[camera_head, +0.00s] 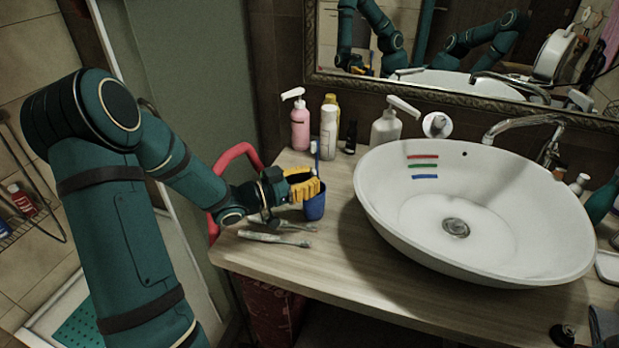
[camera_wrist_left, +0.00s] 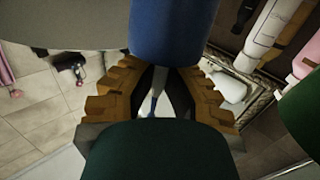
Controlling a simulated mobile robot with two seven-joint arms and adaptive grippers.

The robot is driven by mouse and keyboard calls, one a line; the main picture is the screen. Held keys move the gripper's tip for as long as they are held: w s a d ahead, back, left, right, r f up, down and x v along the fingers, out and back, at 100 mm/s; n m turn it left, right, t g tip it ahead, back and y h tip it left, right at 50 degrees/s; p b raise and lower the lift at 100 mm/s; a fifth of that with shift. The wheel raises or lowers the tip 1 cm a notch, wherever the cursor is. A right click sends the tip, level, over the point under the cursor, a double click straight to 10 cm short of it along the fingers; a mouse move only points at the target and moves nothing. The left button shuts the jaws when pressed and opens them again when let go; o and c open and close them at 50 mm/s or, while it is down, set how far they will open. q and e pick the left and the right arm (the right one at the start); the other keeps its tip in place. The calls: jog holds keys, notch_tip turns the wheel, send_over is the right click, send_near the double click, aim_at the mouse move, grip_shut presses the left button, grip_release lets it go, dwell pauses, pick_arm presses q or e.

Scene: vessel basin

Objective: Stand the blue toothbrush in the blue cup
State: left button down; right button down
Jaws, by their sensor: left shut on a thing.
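The blue cup (camera_head: 314,208) stands upright on the wooden counter, left of the basin. My left gripper (camera_head: 303,184), with yellow fingers, is at the cup's rim and hides part of it. The blue toothbrush (camera_head: 316,157) stands nearly upright, its white head up, above the fingers. The gripper is shut on it. In the left wrist view, the thin toothbrush (camera_wrist_left: 151,103) shows between the fingers (camera_wrist_left: 162,72), and the cup (camera_wrist_left: 170,28) fills the top middle. The brush's lower end is hidden, so I cannot tell how deep it sits in the cup.
Greyish brushes (camera_head: 275,239) lie on the counter in front of the cup. A pink pump bottle (camera_head: 300,127) and a white bottle (camera_head: 329,134) stand behind. The white basin (camera_head: 375,205) is to the right, with coloured strips inside. A red curved rail (camera_head: 231,158) is left.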

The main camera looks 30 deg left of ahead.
pick_arm(q)
jog(key=c, duration=0.9)
grip_release()
jog(key=shift+c, duration=0.2)
jog(key=v, duration=1.2)
